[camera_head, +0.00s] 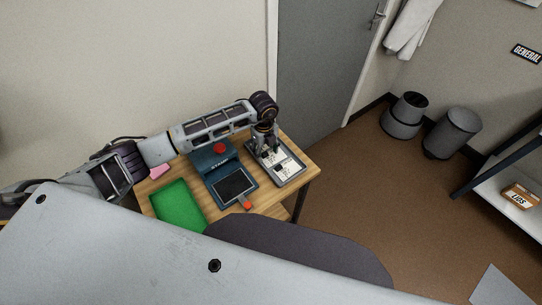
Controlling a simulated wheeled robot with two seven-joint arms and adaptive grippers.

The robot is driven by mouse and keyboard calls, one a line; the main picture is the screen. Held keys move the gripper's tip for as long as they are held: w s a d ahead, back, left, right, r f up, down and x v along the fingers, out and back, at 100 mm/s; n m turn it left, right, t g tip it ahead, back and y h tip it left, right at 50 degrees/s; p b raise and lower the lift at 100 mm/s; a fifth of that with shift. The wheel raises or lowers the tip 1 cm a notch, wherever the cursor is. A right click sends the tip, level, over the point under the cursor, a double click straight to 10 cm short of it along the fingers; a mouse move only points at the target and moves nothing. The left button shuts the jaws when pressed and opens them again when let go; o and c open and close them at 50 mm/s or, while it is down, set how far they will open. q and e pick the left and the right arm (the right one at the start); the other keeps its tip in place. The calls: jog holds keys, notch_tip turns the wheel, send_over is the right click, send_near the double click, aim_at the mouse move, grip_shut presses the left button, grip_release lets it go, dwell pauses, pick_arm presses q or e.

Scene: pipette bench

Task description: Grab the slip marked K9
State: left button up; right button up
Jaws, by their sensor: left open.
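A grey tray (303,170) with white slips (282,161) in it lies at the right end of the wooden table. The marks on the slips are too small to read, so I cannot tell which one is K9. My left gripper (267,153) points down over the far left part of the tray, open, and hides part of the slips there. I cannot tell whether its fingertips touch a slip. My right gripper is out of view.
Left of the tray stands a dark blue stamp device (213,158) with a red knob (220,148) and a dark pad (232,187). A green mat (178,205) and a pink block (160,171) lie further left. The wooden table (269,203) has bare room in front of the tray.

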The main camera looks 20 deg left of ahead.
pick_arm(q)
jog(key=shift+s+f, duration=0.4)
jog(key=shift+f, duration=0.35)
jog(key=shift+a+f, duration=0.1)
jog(key=shift+w, duration=0.25)
jog(key=c, duration=0.7)
jog(key=shift+c, duration=0.8)
